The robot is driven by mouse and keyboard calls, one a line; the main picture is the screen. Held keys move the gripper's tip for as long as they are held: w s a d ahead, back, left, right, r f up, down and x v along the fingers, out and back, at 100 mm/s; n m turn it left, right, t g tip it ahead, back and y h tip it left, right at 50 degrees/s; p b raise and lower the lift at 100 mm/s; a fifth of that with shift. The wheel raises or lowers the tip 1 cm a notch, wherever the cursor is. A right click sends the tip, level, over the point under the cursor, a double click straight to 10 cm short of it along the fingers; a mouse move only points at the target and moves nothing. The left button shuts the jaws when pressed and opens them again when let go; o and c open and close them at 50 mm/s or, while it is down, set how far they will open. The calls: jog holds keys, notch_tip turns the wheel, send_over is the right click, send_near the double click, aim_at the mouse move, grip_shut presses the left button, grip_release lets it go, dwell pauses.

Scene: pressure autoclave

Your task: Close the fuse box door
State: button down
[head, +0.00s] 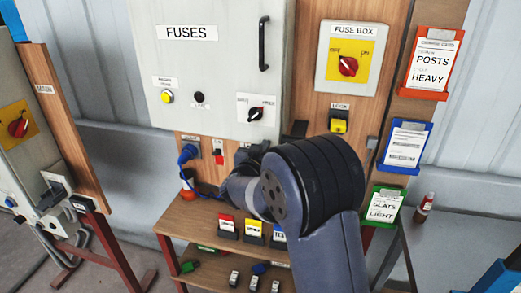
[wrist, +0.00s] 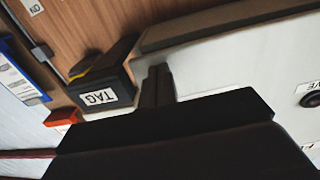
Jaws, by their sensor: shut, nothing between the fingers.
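The fuse box door (head: 215,75) is the large white panel labelled FUSES in the head view, with a black vertical handle (head: 264,44) near its right edge. It looks nearly flat with the box, but I cannot tell whether a small gap remains. My gripper is mostly hidden behind my arm in the head view, below the door's lower right corner. In the wrist view my gripper (wrist: 158,82) is shut and empty, with its dark fingers close to a white panel (wrist: 225,75). I cannot tell whether they touch it.
A smaller FUSE BOX panel with a red knob (head: 347,66) is at the right. A black TAG holder (wrist: 103,90) is near my fingers in the wrist view. A wooden shelf (head: 190,218) with several small labelled boxes lies below. A blue plug (head: 187,153) hangs at left.

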jog(key=shift+w, duration=0.1)
jog(key=w+d, duration=0.1)
jog(key=w+y+b, duration=0.1)
jog(key=w, duration=0.1)
jog(key=shift+d+n, duration=0.35)
jog(key=shift+n, duration=0.05)
jog(key=shift+r+t+b, duration=0.3)
jog(key=shift+r+t, duration=0.05)
jog(key=shift+t, duration=0.05)
